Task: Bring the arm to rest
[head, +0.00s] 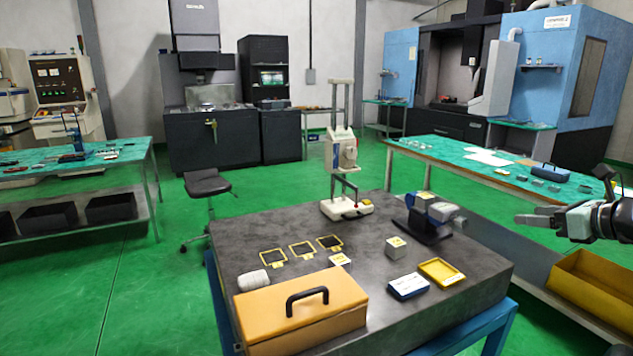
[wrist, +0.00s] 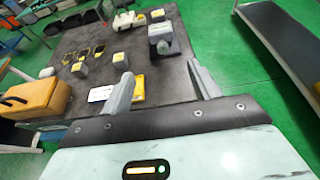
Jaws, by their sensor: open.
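My gripper (head: 537,219) is at the right of the head view, raised and to the right of the dark stone-topped table (head: 300,235). In the wrist view my gripper (wrist: 163,85) has its two fingers spread wide apart with nothing between them. The fingers point over the near edge of the table. Part of my arm runs off the right edge of the head view.
On the table stand an orange case (head: 300,310), a height gauge (head: 343,150), a grey-blue device (head: 432,215), a metal cube (head: 396,248), a yellow tray (head: 441,272) and a blue-white box (head: 408,286). A green-topped bench (head: 450,155) stands behind my gripper. Green floor lies left.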

